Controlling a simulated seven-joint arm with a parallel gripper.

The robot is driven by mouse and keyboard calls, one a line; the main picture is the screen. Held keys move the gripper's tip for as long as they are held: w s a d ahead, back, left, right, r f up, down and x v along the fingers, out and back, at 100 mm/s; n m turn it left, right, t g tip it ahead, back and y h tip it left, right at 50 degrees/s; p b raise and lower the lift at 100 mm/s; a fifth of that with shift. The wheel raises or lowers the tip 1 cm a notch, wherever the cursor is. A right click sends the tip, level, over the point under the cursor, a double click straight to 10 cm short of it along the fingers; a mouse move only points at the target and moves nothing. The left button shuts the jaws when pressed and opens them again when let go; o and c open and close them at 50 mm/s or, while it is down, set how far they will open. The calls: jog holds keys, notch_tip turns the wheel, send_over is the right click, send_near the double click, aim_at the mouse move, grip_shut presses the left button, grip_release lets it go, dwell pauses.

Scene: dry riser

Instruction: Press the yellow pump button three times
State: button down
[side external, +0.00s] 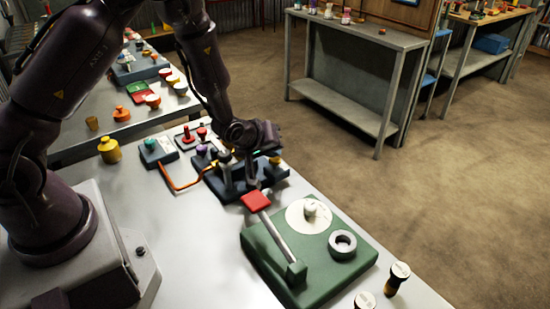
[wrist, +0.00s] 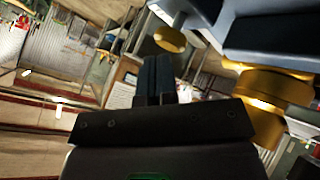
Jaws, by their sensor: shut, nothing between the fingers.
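My gripper (side external: 253,181) points down at a dark blue device (side external: 237,190) in the middle of the bench. Its fingers are together with nothing between them. They also show shut in the wrist view (wrist: 156,72). In the wrist view, a yellow round cap (wrist: 170,39) on a grey stem lies just beyond the fingertips, apart from them in the picture. A larger yellow stepped part (wrist: 264,95) lies to their right. A small yellow part (side external: 275,160) shows right of the gripper in the side view. I cannot tell which is the pump button, or whether the fingers touch anything.
A green box (side external: 310,262) with a red-ended lever (side external: 257,200) stands close in front. An orange cable (side external: 180,188) runs left to a small box (side external: 158,151). A yellow weight-like object (side external: 109,150) stands at left. Bare bench lies front left.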

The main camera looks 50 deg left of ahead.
jog(key=shift+f, duration=0.55)
dwell(0.4)
jog(key=shift+r, duration=1.2)
jog(key=shift+r, duration=2.55)
